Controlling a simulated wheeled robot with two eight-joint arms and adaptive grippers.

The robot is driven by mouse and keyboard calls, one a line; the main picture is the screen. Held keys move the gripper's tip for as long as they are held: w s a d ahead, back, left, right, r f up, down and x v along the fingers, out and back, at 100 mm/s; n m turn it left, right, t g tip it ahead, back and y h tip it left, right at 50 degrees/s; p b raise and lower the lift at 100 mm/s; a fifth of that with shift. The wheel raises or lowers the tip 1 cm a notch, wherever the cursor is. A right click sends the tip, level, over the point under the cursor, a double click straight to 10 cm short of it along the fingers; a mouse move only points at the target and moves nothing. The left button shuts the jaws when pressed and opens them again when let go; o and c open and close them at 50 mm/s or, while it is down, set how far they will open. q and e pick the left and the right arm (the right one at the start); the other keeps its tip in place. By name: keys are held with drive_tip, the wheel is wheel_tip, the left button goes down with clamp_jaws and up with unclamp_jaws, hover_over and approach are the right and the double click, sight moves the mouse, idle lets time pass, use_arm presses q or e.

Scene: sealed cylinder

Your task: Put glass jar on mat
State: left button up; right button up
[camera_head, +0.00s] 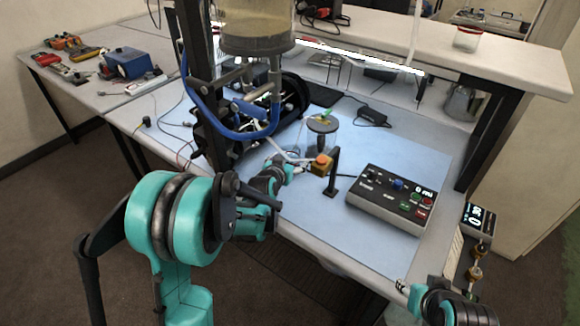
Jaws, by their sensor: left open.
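A small clear glass jar (467,38) with a reddish band stands upright on the white raised shelf at the upper right. The light blue mat (405,155) covers much of the workbench in the middle. My left gripper (292,168) is open over the mat's near left part, left of an orange-topped yellow block, and far from the jar. Its fingers are small and partly lost against the clutter. My right arm shows at the lower right corner, beyond the bench's front edge; its end (404,287) is too small and cut off to read.
A control box (392,197) with knobs stands on the mat's right part. A yellow block with an orange top (321,164) and a black post are left of it. A clear vessel with a dark disc (321,126) stands behind.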

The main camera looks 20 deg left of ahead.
use_arm(q)
drive_tip(key=shift+r, duration=0.1)
drive_tip(key=c, duration=1.5)
